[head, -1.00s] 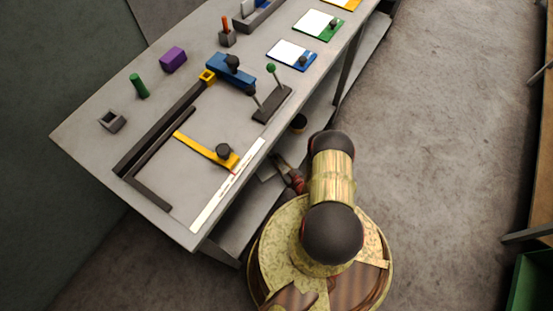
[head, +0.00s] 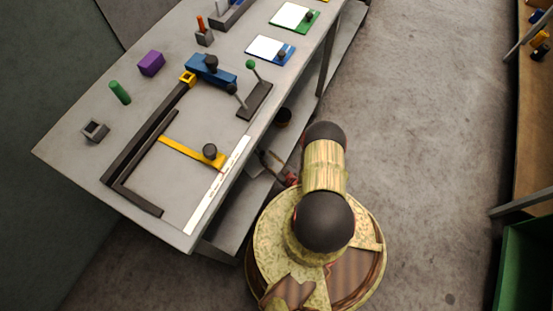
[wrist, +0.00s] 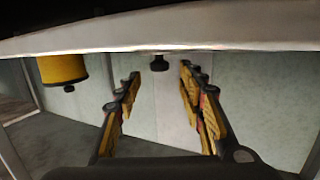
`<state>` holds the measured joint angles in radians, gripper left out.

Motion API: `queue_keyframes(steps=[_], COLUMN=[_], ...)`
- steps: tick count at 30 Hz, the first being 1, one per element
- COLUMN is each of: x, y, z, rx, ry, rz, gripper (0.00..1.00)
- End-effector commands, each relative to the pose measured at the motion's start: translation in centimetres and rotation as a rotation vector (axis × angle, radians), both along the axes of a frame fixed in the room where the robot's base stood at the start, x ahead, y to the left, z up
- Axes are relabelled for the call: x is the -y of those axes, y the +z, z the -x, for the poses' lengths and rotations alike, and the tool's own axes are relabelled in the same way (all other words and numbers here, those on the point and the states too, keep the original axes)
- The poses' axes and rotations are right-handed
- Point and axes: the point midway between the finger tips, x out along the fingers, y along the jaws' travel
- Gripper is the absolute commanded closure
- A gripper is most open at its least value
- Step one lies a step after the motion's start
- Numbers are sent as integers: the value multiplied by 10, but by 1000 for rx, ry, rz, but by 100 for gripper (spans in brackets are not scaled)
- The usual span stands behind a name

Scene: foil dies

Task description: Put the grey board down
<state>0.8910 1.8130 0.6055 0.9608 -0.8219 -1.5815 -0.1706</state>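I cannot make out a grey board for certain in either view, and none shows in my gripper. My gripper (wrist: 158,84) is open in the wrist view, with its yellow-padded fingers wide apart and only a pale wall behind the gap. In the head view it is mostly hidden below the front edge of the grey table (head: 85,140), beside my column. On the table are a dark L-shaped frame (head: 138,200), a yellow bar with a black knob (head: 185,150) and a white strip (head: 215,187).
The table's edge (wrist: 160,32) crosses the top of the wrist view, with a yellow cylinder (wrist: 62,68) and dark knob (wrist: 159,63) below it.

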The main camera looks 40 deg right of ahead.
Motion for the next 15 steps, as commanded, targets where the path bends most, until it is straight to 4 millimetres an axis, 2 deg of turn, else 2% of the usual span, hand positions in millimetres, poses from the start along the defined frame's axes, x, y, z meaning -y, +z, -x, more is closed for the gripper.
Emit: queue_keyframes(steps=[3,9,15], x=[1,-1,-2], y=[5,10,12], z=[24,55,75], rx=[-2,0,-1], ry=[-6,-6,-4], rz=[-2,0,1], gripper=[60,60,60])
